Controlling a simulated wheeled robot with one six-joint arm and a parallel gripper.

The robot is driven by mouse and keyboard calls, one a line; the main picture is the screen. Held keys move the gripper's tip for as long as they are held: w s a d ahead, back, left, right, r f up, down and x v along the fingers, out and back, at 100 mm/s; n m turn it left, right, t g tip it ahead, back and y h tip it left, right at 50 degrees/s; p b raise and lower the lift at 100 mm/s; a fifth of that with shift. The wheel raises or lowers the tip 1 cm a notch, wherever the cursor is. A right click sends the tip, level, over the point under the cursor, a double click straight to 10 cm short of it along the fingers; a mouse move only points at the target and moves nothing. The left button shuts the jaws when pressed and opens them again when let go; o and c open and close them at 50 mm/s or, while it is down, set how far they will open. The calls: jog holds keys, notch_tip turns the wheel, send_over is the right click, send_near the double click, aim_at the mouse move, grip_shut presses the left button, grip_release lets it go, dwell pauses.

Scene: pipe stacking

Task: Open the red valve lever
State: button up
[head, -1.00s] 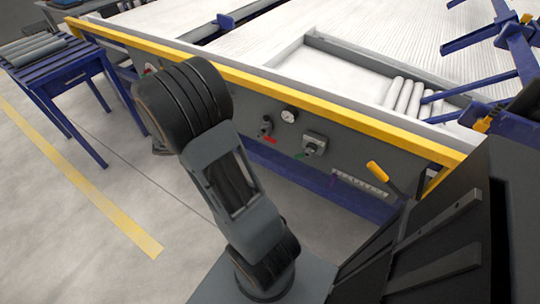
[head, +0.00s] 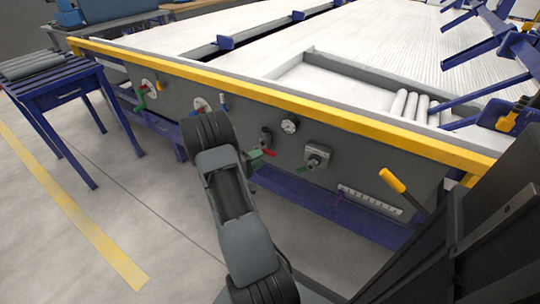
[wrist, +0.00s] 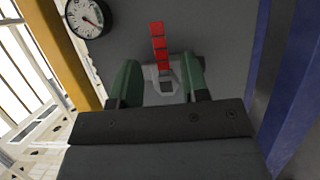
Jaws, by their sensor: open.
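The red valve lever (head: 269,153) is on the grey side panel of the table, at the valve (head: 265,136) left of a round gauge. In the wrist view the red lever (wrist: 158,45) points away from a light grey valve mount (wrist: 163,84). My gripper (wrist: 159,77) is open, with one green finger on each side of the lever's base and visible gaps to it. In the head view my gripper (head: 255,160) is at the panel beside the lever, partly hidden by my arm. Contact with the lever cannot be told.
The gauge (head: 290,126) is right of the red valve; it also shows in the wrist view (wrist: 84,17). A yellow rail (head: 330,115) runs above the panel. A blue stand (head: 66,95) is left.

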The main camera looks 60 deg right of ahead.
aim_at(270, 153)
jog(key=shift+b+x, duration=0.4)
jog(key=shift+x, duration=2.5)
grip_shut()
